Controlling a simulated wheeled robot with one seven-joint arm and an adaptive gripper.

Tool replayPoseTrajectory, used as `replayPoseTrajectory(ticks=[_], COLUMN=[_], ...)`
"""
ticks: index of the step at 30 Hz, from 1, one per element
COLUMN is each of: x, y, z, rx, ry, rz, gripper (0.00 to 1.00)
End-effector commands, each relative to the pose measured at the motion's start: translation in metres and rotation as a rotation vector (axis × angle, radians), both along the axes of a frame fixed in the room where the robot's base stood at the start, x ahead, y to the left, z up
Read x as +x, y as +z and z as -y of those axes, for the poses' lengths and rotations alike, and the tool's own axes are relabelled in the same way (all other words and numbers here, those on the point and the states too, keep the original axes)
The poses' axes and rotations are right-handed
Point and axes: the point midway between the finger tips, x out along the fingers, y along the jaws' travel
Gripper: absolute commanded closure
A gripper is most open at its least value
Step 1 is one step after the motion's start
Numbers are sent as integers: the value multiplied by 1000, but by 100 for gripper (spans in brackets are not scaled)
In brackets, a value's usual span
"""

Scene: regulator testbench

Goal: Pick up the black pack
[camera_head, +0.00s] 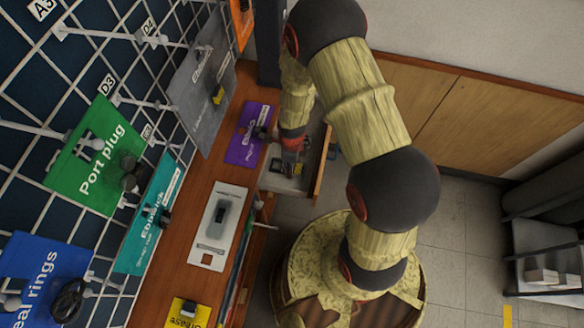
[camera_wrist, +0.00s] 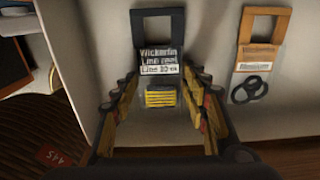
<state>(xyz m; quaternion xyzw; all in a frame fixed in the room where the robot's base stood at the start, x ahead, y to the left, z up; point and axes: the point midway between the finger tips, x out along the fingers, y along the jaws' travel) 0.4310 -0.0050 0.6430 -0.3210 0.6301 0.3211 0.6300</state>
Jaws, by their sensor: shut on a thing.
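The black pack (camera_wrist: 158,24) has a dark header with a square cut-out, a white label reading "Line reel" and a yellow-striped part below. It is in the open drawer, in the middle of the wrist view. My gripper (camera_wrist: 163,84) has one finger on each side of its lower part and is shut on it. I cannot tell whether the pack is clear of the drawer floor. In the head view my gripper (camera_head: 291,152) points down into the drawer (camera_head: 277,183), and the pack is too small and covered to make out clearly.
A second pack (camera_wrist: 265,24) with an orange-brown header and black rings lies right of the gripper. The drawer's wooden front (camera_head: 321,165) stands close by. The bench top (camera_head: 190,192) holds a purple card (camera_head: 246,134) and a white card (camera_head: 208,240).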

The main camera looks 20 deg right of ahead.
Motion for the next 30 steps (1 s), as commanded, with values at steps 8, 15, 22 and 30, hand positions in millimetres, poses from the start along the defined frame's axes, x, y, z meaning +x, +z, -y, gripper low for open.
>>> replayPoseTrajectory(ticks=[8, 15, 22, 30], x=[0, 2, 2, 1], y=[6, 39, 97, 147], z=[0, 0, 0, 0], rx=[0, 0, 0, 0], ry=[0, 0, 0, 0], rz=[1, 4, 5, 4], gripper=[83, 83, 83, 83])
